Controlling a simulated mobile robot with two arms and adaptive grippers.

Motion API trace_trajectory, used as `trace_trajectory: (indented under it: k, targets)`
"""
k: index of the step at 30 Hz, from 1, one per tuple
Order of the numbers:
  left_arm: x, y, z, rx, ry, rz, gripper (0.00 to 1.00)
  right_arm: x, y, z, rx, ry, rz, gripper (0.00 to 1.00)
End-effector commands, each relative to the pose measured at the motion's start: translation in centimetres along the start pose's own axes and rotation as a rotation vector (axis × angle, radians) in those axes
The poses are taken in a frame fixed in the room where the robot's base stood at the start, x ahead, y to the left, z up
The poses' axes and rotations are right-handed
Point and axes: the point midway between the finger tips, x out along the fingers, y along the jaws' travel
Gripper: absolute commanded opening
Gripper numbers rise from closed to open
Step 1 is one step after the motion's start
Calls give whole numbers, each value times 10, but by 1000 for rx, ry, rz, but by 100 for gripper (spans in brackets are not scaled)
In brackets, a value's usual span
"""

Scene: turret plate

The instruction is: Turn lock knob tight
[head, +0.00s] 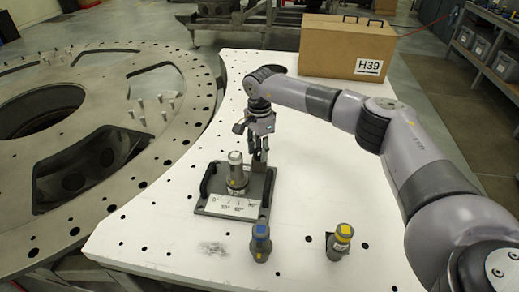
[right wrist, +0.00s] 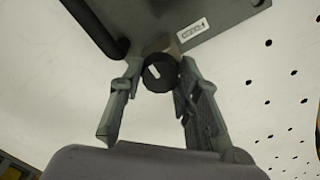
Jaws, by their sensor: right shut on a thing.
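The dark fixture plate (head: 262,212) lies on the white table, with a grey metal post (head: 237,172), two black handles and an angle scale along its front. In the right wrist view the lock knob (right wrist: 158,73), round and black with a white mark, sits at the edge of the fixture plate (right wrist: 235,17). My right gripper (head: 259,153) is at the fixture's far right corner. In the right wrist view its fingers (right wrist: 160,68) are closed on either side of the knob. The knob is not clear in the head view. My left gripper is not in view.
A blue-topped cylinder (head: 261,243) and a yellow-topped cylinder (head: 341,242) stand in front of the fixture. A brown case (head: 325,48) labelled H39 stands at the back. The large turret plate (head: 165,190) fills the left. The white table (head: 345,190) is clear right of the fixture.

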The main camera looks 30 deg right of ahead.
Motion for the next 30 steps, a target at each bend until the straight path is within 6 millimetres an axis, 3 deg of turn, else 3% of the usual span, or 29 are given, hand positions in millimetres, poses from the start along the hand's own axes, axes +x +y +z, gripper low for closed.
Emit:
trace_trajectory:
  k: [14, 30]
  targets:
    - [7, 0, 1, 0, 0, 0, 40, 1, -1, 0, 90, 0, -3, 3]
    - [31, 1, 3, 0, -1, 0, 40, 1, -1, 0, 556, -1, -4, 3]
